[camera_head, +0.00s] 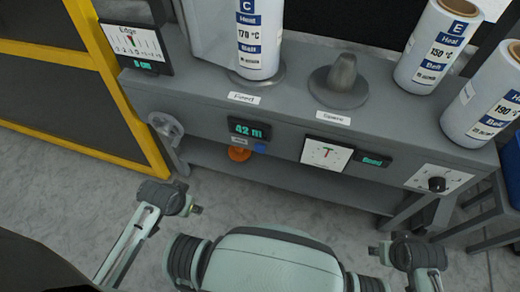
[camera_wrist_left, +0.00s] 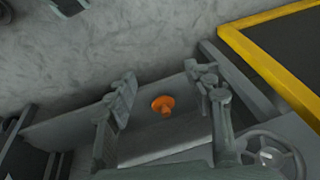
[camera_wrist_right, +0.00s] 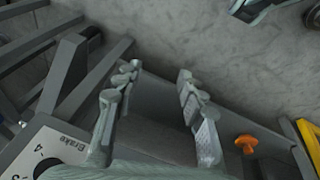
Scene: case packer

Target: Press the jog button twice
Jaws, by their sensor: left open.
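An orange mushroom-shaped button (camera_head: 239,154) sits on the front of the grey bench, below the "42 m" display (camera_head: 249,130). A small blue button (camera_head: 260,148) is just right of it. The small label above them is too small to read, so I cannot tell which is the jog button. My left gripper (camera_wrist_left: 165,82) is open and empty; the orange button (camera_wrist_left: 163,105) shows between its fingers, apart from them. My right gripper (camera_wrist_right: 155,82) is open and empty; the orange button (camera_wrist_right: 246,143) shows to its right.
A handwheel (camera_head: 166,127) is left on the bench (camera_head: 290,106) front. A gauge (camera_head: 326,153), a green-lit display (camera_head: 372,160) and a black knob (camera_head: 437,184) are to the right. Labelled rolls stand on top. A yellow frame (camera_head: 135,122) borders the left; floor in front is clear.

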